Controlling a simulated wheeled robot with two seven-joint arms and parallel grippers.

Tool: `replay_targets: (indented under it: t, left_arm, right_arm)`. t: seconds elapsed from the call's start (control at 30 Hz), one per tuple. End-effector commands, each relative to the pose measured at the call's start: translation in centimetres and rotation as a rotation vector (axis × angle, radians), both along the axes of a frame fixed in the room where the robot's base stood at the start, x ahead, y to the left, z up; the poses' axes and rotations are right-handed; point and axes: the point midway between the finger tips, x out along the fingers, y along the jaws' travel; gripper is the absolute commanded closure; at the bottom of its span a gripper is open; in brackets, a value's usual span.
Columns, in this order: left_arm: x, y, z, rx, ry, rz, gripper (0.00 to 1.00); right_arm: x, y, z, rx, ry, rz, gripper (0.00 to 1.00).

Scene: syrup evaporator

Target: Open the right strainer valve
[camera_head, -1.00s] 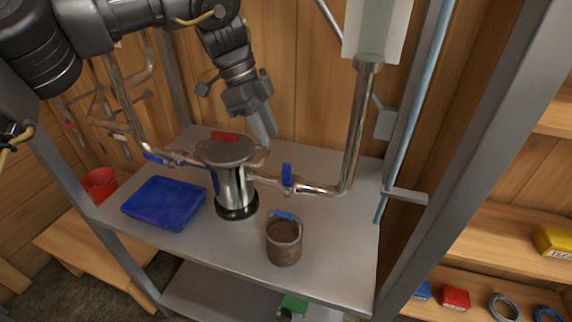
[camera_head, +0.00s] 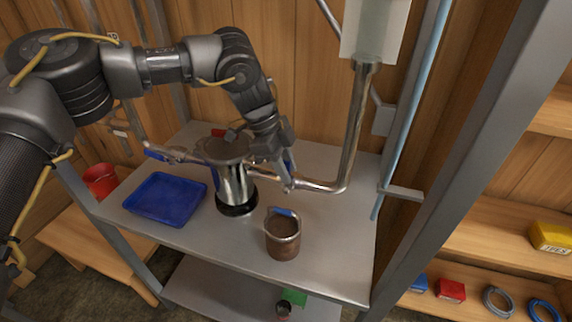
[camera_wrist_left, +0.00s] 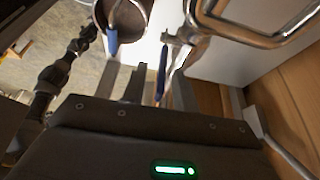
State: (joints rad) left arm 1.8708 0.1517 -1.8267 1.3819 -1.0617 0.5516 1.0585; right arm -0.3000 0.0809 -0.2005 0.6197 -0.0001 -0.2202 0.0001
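The metal strainer (camera_head: 234,185) stands on the shelf, with a pipe running out of each side. The right strainer valve's blue handle (camera_head: 289,161) stands up from the right pipe and is partly hidden by my left gripper (camera_head: 279,172). In the left wrist view the blue handle (camera_wrist_left: 162,73) shows between the fingers of my left gripper (camera_wrist_left: 158,88), which is open with gaps beside the handle.
A brown pot (camera_head: 283,240) with a blue grip stands in front of the valve. A blue tray (camera_head: 165,198) lies left of the strainer. A vertical pipe (camera_head: 354,130) rises to the right, near the grey rack post. The shelf's front right is clear.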

Motion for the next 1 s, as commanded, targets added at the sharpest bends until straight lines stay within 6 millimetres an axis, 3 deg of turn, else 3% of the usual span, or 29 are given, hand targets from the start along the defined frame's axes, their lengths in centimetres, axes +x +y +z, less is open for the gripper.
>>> replay_targets:
  t: [0.17,0.4,0.77,1.0]
  left_arm:
    - [0.0,0.0,0.0,0.000,0.000,0.000,0.72]
    - [0.0,0.0,0.0,0.000,0.000,0.000,1.00]
    - [-0.1,-0.3,0.1,0.022,-0.007,-0.002,1.00]
    - [-0.7,-2.2,0.0,0.250,-0.082,-0.004,1.00]
  right_arm:
    - [0.0,0.1,0.0,0.001,-0.001,0.000,0.58]
    - [0.1,0.2,0.0,0.002,-0.002,-0.001,0.58]
    - [0.1,0.2,0.3,0.002,-0.002,-0.001,0.58]
    - [0.1,0.2,2.1,0.003,-0.002,-0.002,0.58]
